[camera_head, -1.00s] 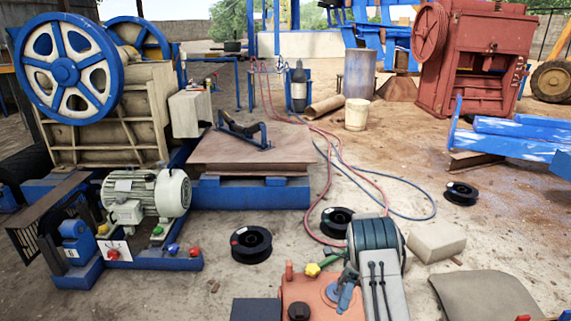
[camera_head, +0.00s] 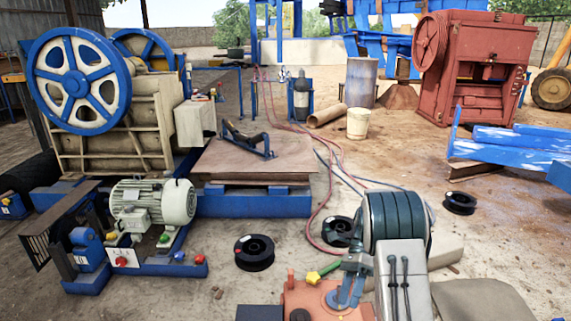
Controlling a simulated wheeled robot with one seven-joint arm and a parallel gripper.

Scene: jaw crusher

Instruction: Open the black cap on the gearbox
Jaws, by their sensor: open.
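The orange-red gearbox housing (camera_head: 325,296) shows at the bottom edge, partly cut off by the frame. A round black cap (camera_head: 300,315) sits on its near left part, only partly in view. A red post, a yellow knob (camera_head: 313,277) and a green piece are on the housing's far side. My gripper (camera_head: 350,292) is at the end of my grey-blue arm, over the right part of the housing and to the right of the cap. It is open, with nothing seen between its fingers. My arm hides the right side of the housing.
A cream electric motor (camera_head: 155,202) on a blue frame stands to the left. Black spools (camera_head: 254,252) lie on the ground, with hoses behind. A beige block and a brown sack (camera_head: 485,300) lie right of my arm.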

